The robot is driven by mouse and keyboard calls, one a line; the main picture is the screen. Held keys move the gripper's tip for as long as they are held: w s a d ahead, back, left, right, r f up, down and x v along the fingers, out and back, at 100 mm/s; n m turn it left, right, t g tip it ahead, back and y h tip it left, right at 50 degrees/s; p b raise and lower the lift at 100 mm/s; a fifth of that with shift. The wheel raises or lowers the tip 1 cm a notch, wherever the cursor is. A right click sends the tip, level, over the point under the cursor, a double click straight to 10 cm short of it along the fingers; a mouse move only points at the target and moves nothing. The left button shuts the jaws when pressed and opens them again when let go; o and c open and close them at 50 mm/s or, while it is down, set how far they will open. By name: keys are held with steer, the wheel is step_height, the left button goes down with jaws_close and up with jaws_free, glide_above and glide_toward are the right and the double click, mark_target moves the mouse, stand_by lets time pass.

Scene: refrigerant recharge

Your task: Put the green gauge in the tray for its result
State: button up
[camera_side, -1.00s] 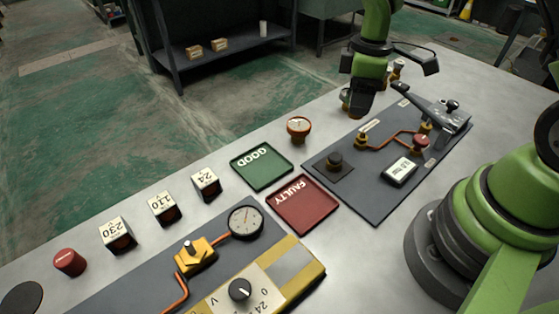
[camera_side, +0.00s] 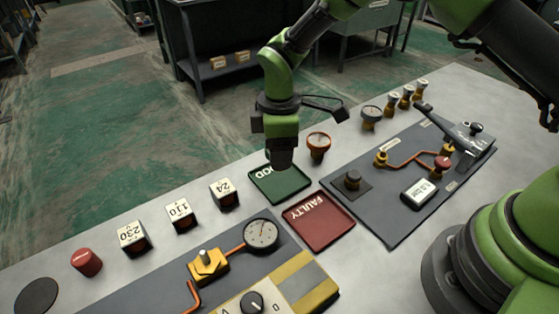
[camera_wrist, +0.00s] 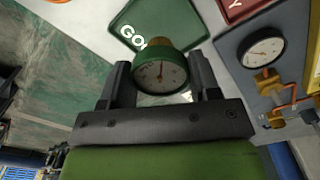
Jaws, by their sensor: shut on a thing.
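The green gauge (camera_wrist: 162,72) has a pale round dial and sits between the two fingers of my gripper (camera_wrist: 159,74) in the wrist view. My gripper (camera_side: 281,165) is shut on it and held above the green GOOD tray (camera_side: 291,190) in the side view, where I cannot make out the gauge. The GOOD tray also shows in the wrist view (camera_wrist: 187,20), beyond the gauge, and looks empty where visible. The red FAULTY tray (camera_side: 319,220) lies beside it and is empty; its corner shows in the wrist view (camera_wrist: 237,8).
An orange gauge (camera_side: 319,143) stands just behind the GOOD tray, close to my gripper. Panels with a fixed dial (camera_side: 262,234) and a copper-piped valve board (camera_side: 410,190) flank the trays.

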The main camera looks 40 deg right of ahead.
steer(key=shift+f, duration=1.75)
steer(key=shift+f, duration=0.1)
steer(key=o, duration=0.9)
step_height(320, 180, up, 12)
steer(key=shift+r, duration=0.2)
